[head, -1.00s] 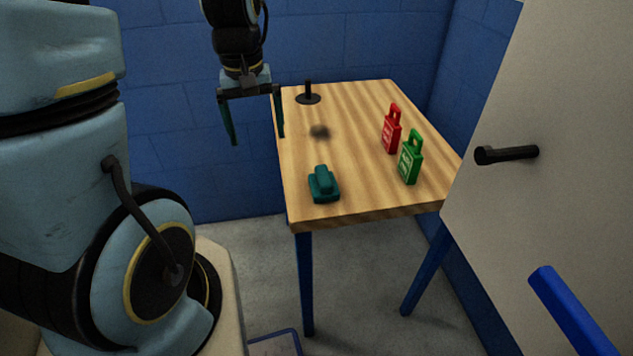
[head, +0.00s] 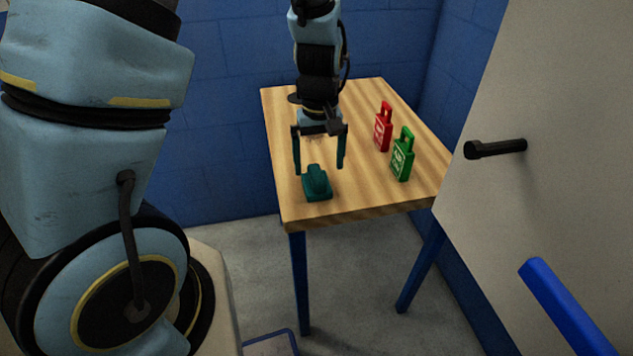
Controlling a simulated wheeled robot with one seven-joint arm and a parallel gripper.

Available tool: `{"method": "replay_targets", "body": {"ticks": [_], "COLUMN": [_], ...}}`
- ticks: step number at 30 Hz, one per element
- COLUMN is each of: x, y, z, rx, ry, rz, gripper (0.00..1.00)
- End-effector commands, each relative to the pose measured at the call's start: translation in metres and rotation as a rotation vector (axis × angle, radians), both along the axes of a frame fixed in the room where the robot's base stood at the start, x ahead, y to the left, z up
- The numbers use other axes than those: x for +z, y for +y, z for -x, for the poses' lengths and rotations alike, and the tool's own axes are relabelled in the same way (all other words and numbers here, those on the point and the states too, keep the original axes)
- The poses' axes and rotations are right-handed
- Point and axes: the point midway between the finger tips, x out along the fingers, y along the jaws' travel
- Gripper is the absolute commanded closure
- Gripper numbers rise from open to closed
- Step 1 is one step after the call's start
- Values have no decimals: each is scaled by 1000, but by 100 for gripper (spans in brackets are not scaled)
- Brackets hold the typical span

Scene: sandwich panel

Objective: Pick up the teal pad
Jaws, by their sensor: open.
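The teal pad (head: 317,185) lies near the front left edge of the wooden table, with a raised grip on top. My gripper (head: 319,170) is open and empty, pointing down. In the picture its fingertips sit just above and behind the pad, one to each side of the raised grip. They appear apart from the pad; the exact height above the table is hard to tell.
A red tag (head: 383,128) and a green tag (head: 402,155) stand upright on the right part of the wooden table (head: 355,190). A pale panel with a black handle (head: 495,148) and a blue bar (head: 568,308) are at the right. Blue walls stand behind.

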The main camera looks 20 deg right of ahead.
Motion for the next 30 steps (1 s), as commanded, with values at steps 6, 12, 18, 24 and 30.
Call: {"method": "replay_targets", "body": {"ticks": [6,12,18,24,30], "x": [-27,-47,-50,-50,-49], "y": [6,5,5,5,5], "z": [-2,-2,-2,-2,-2], "rx": [2,1,0,0,0], "ry": [4,1,0,0,0], "rz": [-3,-1,0,0,0], "gripper": [0,0,0,15,37]}}
